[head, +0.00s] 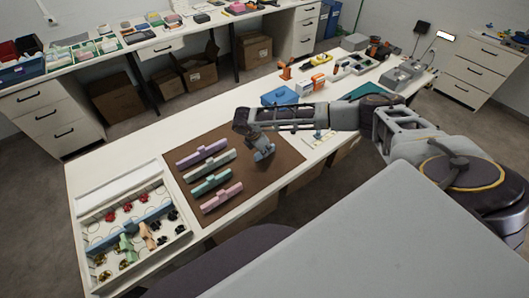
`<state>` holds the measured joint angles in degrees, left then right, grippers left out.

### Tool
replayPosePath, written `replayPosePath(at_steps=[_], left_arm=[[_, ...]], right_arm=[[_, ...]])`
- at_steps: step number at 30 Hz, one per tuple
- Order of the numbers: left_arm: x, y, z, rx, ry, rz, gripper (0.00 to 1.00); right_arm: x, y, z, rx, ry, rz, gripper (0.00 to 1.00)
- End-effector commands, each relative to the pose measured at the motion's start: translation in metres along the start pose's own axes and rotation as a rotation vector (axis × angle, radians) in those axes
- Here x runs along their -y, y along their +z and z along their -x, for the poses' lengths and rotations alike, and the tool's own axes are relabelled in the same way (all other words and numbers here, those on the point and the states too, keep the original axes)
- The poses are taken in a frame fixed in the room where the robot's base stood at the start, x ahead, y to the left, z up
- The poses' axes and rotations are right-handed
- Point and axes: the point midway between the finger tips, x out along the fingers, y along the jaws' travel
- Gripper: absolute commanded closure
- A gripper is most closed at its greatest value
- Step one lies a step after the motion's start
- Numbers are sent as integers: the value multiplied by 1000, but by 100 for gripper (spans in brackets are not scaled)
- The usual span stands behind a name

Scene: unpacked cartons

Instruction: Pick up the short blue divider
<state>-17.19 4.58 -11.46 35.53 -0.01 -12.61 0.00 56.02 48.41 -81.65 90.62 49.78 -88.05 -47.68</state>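A short blue-grey piece (265,154), which looks like the short blue divider, is at the right part of the brown mat (281,165). My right gripper (259,147) reaches in from the right and points down, with its fingertips at this piece. The fingers are small and partly hidden by the gripper body, so I cannot tell whether they are closed on the piece or whether it rests on the mat. My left gripper is not in view.
Purple (202,152), pale grey (209,164), teal (214,181) and pink (221,198) dividers lie on the mat's left. A white tray (187,233) at left holds a long blue divider (157,217) and small parts. A blue box (279,96) stands behind my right arm.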

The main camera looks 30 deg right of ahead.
Motion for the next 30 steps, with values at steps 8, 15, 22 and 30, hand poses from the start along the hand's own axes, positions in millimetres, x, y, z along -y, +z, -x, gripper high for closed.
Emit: replayPosePath(at_steps=[8, 15, 22, 30], left_arm=[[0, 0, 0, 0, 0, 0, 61], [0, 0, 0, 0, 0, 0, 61], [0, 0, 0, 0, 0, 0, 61], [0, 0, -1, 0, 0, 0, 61]], right_arm=[[0, 0, 0, 0, 0, 0, 100], [0, 1, 2, 0, 0, 0, 100], [0, 7, 18, 0, 1, -1, 100], [0, 22, 53, -1, 1, -1, 100]])
